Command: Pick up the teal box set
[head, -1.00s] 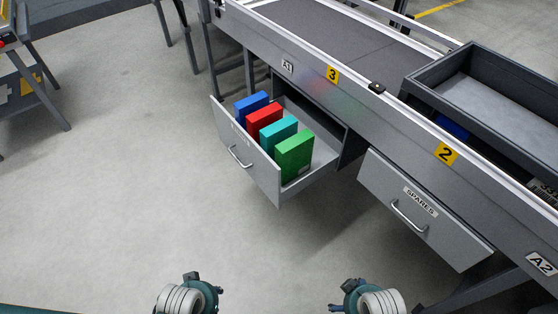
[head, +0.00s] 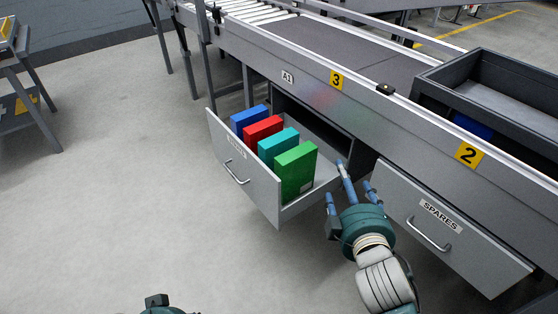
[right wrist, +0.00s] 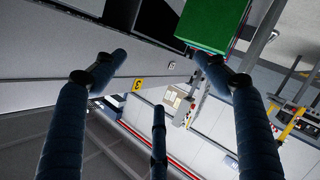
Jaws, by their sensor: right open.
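The teal box set (head: 279,143) stands upright in the open drawer (head: 245,178), between a red box and a green box. My right gripper (head: 347,184) is open and empty, just right of the drawer's near right corner, with its fingers pointing up the picture. In the right wrist view its spread fingers (right wrist: 159,68) show nothing between them. The green box (right wrist: 212,22) is near the right-hand finger there, with only a thin teal strip at its edge. Of my left gripper (head: 163,307) only the top shows at the bottom edge; its fingers are hidden.
Blue (head: 249,118), red (head: 263,132) and green (head: 296,171) boxes share the drawer. The conveyor frame (head: 310,75) runs above both drawers. The floor (head: 110,200) at left is clear.

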